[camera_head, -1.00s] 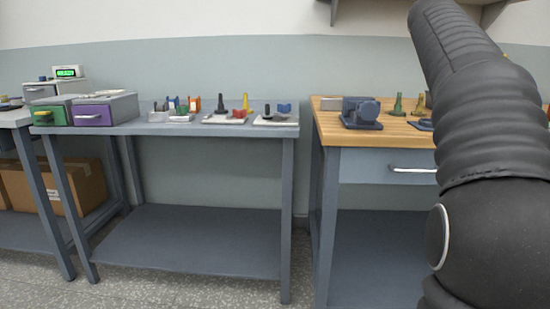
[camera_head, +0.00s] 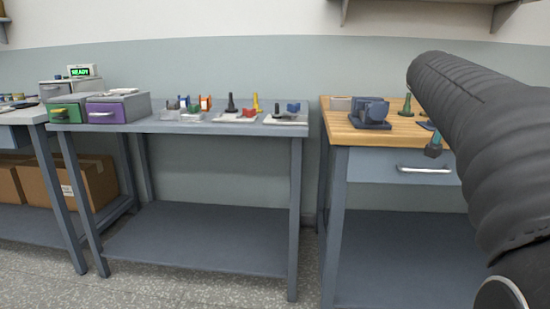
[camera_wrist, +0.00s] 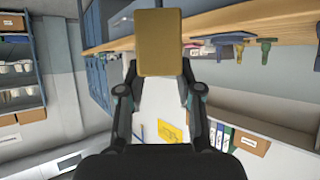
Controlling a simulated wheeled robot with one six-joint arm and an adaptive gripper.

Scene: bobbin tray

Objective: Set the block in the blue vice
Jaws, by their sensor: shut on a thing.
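The block (camera_wrist: 158,42) is a yellow-brown rectangular piece at the top middle of the wrist view. My gripper (camera_wrist: 158,75) is shut on it, with a dark finger on either side. The blue vice (camera_head: 370,112) stands on the wooden bench at right of the head view, apart from my arm. The block cannot be made out in the head view, where my dark arm fills the right side. The vice's jaw opening is too small to judge.
The wooden bench (camera_head: 335,122) has a drawer in front and a green-based piece (camera_head: 407,105) behind the vice. A grey table (camera_head: 190,126) left of it carries small fixtures and green and purple drawers (camera_head: 118,107). A gap separates the two.

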